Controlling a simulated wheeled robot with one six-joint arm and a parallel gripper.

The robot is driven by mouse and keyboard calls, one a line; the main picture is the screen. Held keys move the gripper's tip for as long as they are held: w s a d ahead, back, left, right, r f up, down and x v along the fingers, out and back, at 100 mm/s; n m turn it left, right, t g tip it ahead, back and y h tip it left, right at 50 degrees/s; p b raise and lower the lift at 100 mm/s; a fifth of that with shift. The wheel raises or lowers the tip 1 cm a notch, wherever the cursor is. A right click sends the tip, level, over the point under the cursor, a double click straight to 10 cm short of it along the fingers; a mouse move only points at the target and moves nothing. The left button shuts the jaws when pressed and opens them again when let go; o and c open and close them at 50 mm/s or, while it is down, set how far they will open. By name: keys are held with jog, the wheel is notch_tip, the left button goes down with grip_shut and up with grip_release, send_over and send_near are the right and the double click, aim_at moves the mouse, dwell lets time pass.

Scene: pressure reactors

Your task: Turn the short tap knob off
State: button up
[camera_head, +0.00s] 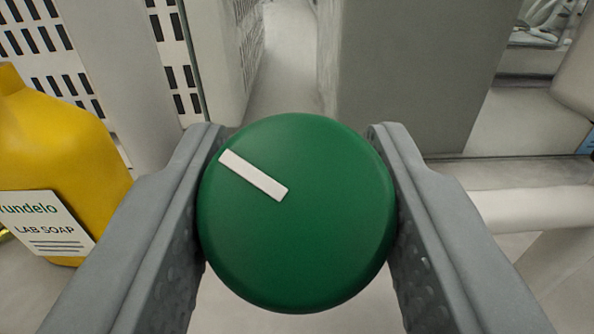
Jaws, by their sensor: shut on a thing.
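A round green tap knob (297,240) with a white pointer line fills the middle of the view. The white line runs from near the centre to the upper left edge of the knob. My gripper (296,215) is shut on the knob, with one grey finger against its left side and the other against its right side. The knob hides whatever it is mounted on.
A yellow lab soap bottle (58,160) stands at the left, close to the left finger. A grey block (410,75) rises behind the knob. White slotted panels (35,45) stand at the upper left. A pale pipe (520,207) runs at the right.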

jog(key=shift+m+h, duration=0.6)
jog(key=shift+m, duration=0.1)
jog(key=shift+m+g+h, duration=0.55)
jog(key=shift+m+h, duration=0.75)
jog(key=shift+m, duration=0.25)
jog(key=shift+m+g+h, duration=0.55)
jog(key=shift+m+h, duration=0.75)
jog(key=shift+m, duration=0.25)
jog(key=shift+m+g+h, duration=0.95)
jog(key=shift+m+g, duration=0.05)
jog(key=shift+m, duration=0.5)
jog(key=shift+m+g+h, duration=0.95)
jog(key=shift+m+g, duration=0.05)
jog(key=shift+m, duration=0.8)
jog(key=o, duration=0.7)
jog(key=shift+n, duration=0.4)
